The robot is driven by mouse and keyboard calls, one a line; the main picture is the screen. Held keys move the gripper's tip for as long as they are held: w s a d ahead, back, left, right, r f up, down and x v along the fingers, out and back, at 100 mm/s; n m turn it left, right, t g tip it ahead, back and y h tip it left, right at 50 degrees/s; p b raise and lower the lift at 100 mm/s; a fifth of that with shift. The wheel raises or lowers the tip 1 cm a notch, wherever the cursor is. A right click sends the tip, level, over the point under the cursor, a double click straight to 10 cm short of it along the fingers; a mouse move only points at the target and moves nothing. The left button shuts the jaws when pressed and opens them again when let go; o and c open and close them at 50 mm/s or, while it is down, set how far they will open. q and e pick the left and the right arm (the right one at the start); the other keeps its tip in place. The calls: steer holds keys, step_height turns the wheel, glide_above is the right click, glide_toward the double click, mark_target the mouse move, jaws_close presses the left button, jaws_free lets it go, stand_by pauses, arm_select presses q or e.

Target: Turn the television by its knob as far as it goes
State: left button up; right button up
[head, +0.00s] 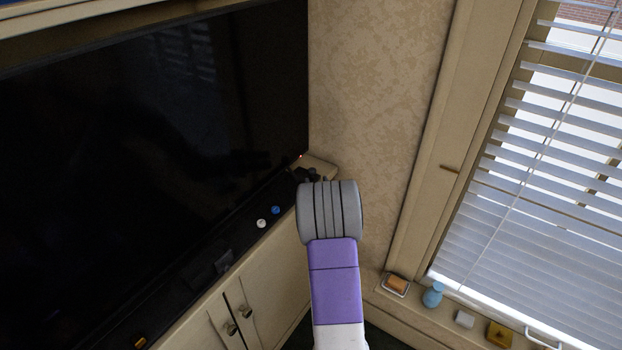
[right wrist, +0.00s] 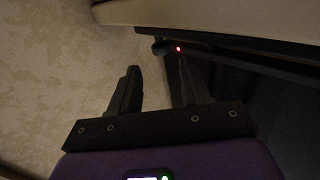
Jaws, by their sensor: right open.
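The television (head: 150,130) is a large black screen filling the left of the head view. Its lower edge and dark underside also show in the right wrist view (right wrist: 235,43). In that wrist view a small dark knob (right wrist: 160,47) sticks out at the television's edge, beside a red light. My right gripper (head: 305,174) is at the screen's lower right corner, its fingers mostly hidden behind my wrist in the head view. In the right wrist view its two fingers (right wrist: 158,72) are apart with nothing between them, and the knob lies just beyond their tips. My left gripper is not in view.
A white piece (head: 261,223) and a blue piece (head: 275,210) lie on the dark ledge below the screen. Cabinet doors (head: 262,290) are beneath. A patterned wall (head: 375,90) stands close behind my gripper. On the right sill are a dish (head: 385,284), a blue vase (head: 433,295) and small blocks.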

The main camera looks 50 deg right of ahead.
mark_target(312, 169)
steer(key=shift+b+x, duration=0.35)
steer(key=shift+x, duration=3.4)
steer(key=shift+w, duration=0.1)
jaws_close()
steer(key=shift+r, duration=0.1)
steer(key=shift+a, duration=0.1)
